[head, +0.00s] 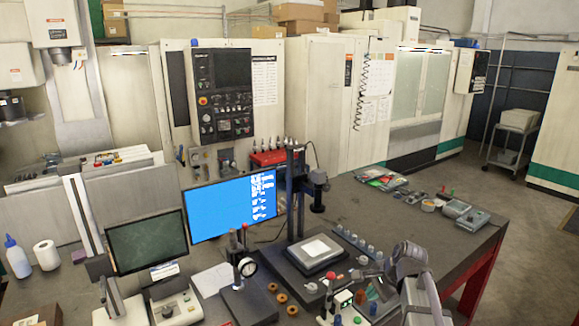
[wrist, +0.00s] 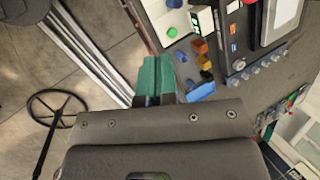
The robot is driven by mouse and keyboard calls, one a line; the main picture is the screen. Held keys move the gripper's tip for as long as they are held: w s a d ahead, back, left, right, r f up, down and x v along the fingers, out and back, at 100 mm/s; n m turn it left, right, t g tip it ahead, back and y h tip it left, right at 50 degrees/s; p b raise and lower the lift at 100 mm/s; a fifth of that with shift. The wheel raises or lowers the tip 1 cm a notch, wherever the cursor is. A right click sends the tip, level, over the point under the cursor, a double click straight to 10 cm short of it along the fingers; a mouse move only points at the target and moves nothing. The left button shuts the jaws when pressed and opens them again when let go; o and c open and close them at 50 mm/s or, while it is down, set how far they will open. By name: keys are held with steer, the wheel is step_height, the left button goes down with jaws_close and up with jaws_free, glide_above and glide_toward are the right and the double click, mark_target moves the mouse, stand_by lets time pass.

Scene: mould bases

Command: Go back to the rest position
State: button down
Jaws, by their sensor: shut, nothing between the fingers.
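My gripper (wrist: 156,66) shows in the wrist view with its two green fingers together and nothing between them. It is above the table edge, beside small orange pieces (wrist: 200,46) and blue pieces (wrist: 201,91). I cannot tell its exact height or whether it touches anything. In the head view my grey arm is at the lower right, over the front of the workbench (head: 440,235); the fingers cannot be made out there.
A white box with a green button (wrist: 172,32) and a dark stand base with a light plate (head: 318,252) are close by. A monitor (head: 232,207) and a dial gauge stand (head: 246,268) are farther left. Open floor (wrist: 40,70) lies beside the table.

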steer(key=s+a+f+n+g+h+b, duration=0.1)
steer(key=s+a+f+n+h+b, duration=0.1)
steer(key=s+a+f+n+b, duration=0.2)
steer(key=s+a+f+n+g+h+b, duration=0.1)
steer(key=s+a+f+n+b, duration=0.3)
steer(key=s+f+n+b, duration=0.6)
step_height(320, 180, down, 5)
steer(key=shift+s+r+g+h+b, duration=0.1)
steer(key=shift+s+g+h+b, duration=0.35)
steer(key=shift+s+b, duration=0.45)
steer(key=shift+s, duration=0.1)
